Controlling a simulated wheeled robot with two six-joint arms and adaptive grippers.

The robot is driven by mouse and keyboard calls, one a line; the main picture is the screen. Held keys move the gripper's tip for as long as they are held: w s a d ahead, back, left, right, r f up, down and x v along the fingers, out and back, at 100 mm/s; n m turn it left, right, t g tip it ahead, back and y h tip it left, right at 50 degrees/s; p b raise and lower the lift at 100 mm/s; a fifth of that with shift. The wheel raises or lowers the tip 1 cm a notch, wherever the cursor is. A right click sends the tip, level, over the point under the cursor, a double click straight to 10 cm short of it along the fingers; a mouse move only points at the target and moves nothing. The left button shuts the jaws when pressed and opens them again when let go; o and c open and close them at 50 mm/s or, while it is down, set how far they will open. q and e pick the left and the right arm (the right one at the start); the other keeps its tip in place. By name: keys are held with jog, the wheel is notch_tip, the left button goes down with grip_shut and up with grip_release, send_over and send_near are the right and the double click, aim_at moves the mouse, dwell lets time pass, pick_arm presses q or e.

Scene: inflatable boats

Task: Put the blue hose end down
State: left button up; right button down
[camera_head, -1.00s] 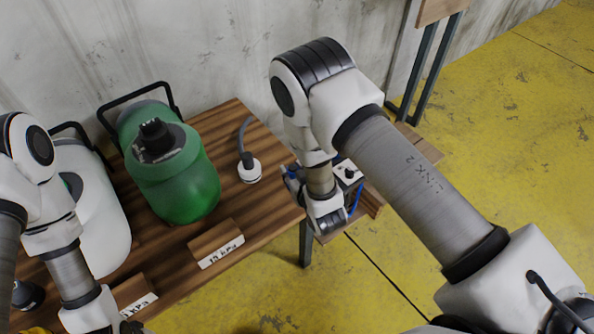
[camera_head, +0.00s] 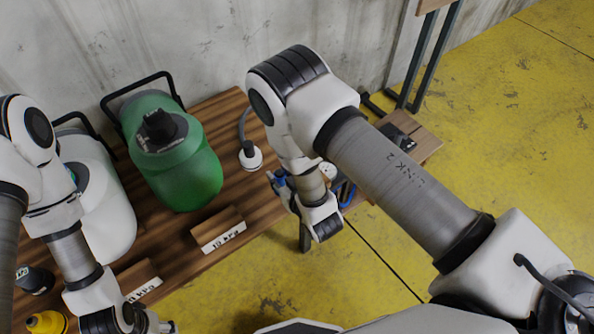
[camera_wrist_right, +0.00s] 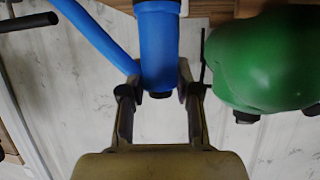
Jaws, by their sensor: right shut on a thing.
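The blue hose end (camera_wrist_right: 158,45) is a thick blue tube, large in the right wrist view, with a thinner blue hose beside it. My right gripper (camera_wrist_right: 160,92) is shut on it, one finger on each side. In the head view this gripper (camera_head: 281,182) is by the table's right edge, partly hidden by its own wrist. A loop of blue hose (camera_head: 348,196) shows just right of that wrist. My left arm comes down at the left; its gripper (camera_head: 160,325) is only partly in view at the bottom edge, and its jaws are unclear.
A green canister (camera_head: 185,175) and a white canister (camera_head: 105,205) stand on the wooden table (camera_head: 262,212). A white-capped grey hose fitting (camera_head: 250,155) lies near the right edge. Labelled wooden blocks (camera_head: 218,232) line the front. A lower wooden surface (camera_head: 425,147) is behind my right arm.

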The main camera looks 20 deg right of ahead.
jog(key=w+d+f+b, duration=0.1)
jog(key=w+d+b, duration=0.1)
jog(key=b, duration=0.2)
jog(key=w+d+f+b, duration=0.2)
jog(key=w+b, duration=0.1)
jog(key=b, duration=0.1)
jog(key=w+d+f+b, duration=0.1)
jog(key=w+d+b, duration=0.1)
jog(key=b, duration=0.3)
jog(key=shift+w+d+f, duration=0.3)
jog(key=shift+w+d, duration=0.05)
jog(key=shift+d, duration=0.1)
jog(key=shift+r, duration=0.1)
pick_arm(q)
notch_tip(320, 180, down, 15)
pick_arm(e)
jog(key=c, duration=0.8)
grip_release()
